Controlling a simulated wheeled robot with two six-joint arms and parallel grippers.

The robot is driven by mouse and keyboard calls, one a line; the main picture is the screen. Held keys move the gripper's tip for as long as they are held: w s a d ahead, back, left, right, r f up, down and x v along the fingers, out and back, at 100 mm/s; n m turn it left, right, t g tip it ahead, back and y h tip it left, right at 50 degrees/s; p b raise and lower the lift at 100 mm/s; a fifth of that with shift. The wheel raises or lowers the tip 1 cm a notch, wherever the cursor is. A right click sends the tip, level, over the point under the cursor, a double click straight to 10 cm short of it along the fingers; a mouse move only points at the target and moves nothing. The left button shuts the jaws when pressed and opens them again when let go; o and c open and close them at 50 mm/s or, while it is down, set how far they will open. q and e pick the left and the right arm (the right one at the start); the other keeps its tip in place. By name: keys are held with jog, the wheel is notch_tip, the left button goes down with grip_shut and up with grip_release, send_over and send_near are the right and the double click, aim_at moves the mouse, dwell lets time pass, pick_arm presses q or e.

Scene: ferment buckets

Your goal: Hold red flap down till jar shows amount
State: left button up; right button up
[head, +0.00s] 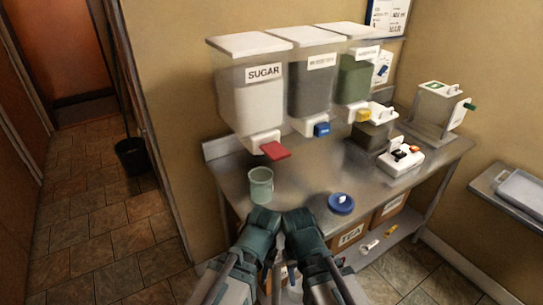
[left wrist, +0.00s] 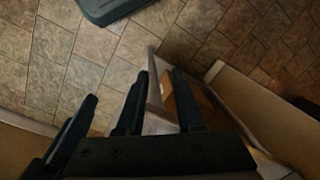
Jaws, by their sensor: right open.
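The red flap (head: 275,150) sticks out at the foot of the dispenser labelled SUGAR (head: 252,98). The jar (head: 261,186), a pale green see-through cup, stands upright on the steel counter, below and slightly left of the flap. It looks empty. Both my arms rise at the counter's front edge, clear of jar and flap. My right gripper (head: 292,272) is low between the arms, partly hidden, open and empty. In the left wrist view my left gripper (left wrist: 160,74) has dark fingers apart, with nothing between them but floor and shelf behind.
Two more dispensers with a blue flap (head: 321,129) and a yellow flap (head: 362,115) stand to the right. A blue round object (head: 341,203) lies on the counter right of the jar. A white switch box (head: 401,159) is farther right. A TEA crate (head: 351,236) is below.

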pick_arm(q)
jog(key=shift+r, duration=0.15)
jog(key=c, duration=0.3)
jog(key=w+r+m+h+p, duration=0.1)
jog(key=w+r+p, duration=0.2)
jog(key=r+p, duration=0.3)
jog(key=w+d+r+m+t+h+p, duration=0.1)
jog(key=w+r+h+p, duration=0.1)
jog(key=r+p, duration=0.4)
jog(key=w+r+m+h+p, duration=0.2)
jog(key=w+r+p, duration=0.2)
jog(key=r+p, duration=0.1)
jog(key=shift+w+d+r+t+p, duration=0.15)
jog(key=shift+r+t+p, duration=0.2)
jog(key=shift+r, duration=0.55)
grip_shut()
jog(key=w+a+r+m+t+h+p, duration=0.1)
jog(key=w+a+r+p, duration=0.1)
jog(key=w+r+p, duration=0.3)
jog(key=w+a+r+m+t+h+p, duration=0.1)
jog(key=w+r+m+t+h+p, duration=0.1)
jog(key=w+r+p, duration=0.3)
notch_tip(320, 180, up, 9)
jog(key=p, duration=0.4)
jog(key=shift+a+h, duration=0.3)
jog(key=shift+a, duration=0.05)
jog(key=shift+t, duration=0.25)
